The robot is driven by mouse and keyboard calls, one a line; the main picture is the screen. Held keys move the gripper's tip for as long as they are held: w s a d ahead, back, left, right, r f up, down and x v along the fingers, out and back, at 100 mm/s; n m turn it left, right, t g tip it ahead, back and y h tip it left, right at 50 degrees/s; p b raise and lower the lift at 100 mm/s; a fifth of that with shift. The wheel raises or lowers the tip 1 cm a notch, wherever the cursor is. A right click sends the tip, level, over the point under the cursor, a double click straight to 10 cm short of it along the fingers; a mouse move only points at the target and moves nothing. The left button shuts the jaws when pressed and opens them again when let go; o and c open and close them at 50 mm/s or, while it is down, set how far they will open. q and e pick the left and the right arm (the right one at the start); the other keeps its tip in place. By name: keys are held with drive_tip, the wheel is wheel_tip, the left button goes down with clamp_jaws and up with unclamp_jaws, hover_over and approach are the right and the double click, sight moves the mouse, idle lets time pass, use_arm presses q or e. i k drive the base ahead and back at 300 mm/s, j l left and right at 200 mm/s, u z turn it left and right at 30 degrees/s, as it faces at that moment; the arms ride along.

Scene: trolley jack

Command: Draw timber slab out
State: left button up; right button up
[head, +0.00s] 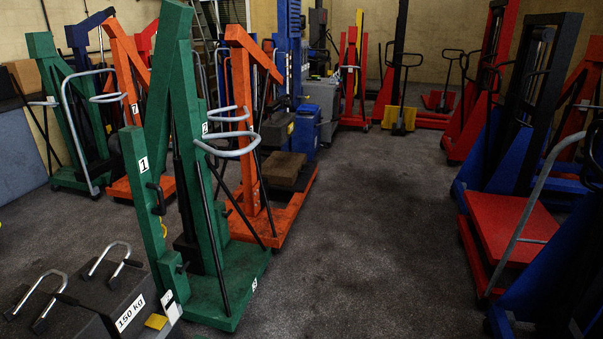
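A brown, timber-like block (283,165) rests on the base of an orange lift (250,120) left of centre. A darker layer shows under its front; I cannot tell whether that is a separate piece. The orange mast and a silver handle stand close to its left. Another brown block (25,76) sits on top of a grey panel or box at the far left wall. I cannot tell which of the two is the timber slab. Neither of my grippers is in the head view, and nothing is seen being held.
A green lift (215,190) marked 1 stands in front of the orange one. Dark weights (110,300) with silver handles, one labelled 150 kg, sit at the bottom left. A red platform (505,225) and blue lift stand at right. The grey floor (365,230) between is clear.

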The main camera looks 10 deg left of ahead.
sight(281, 168)
drive_tip(key=i+z, duration=0.15)
drive_tip(key=i, duration=5.45)
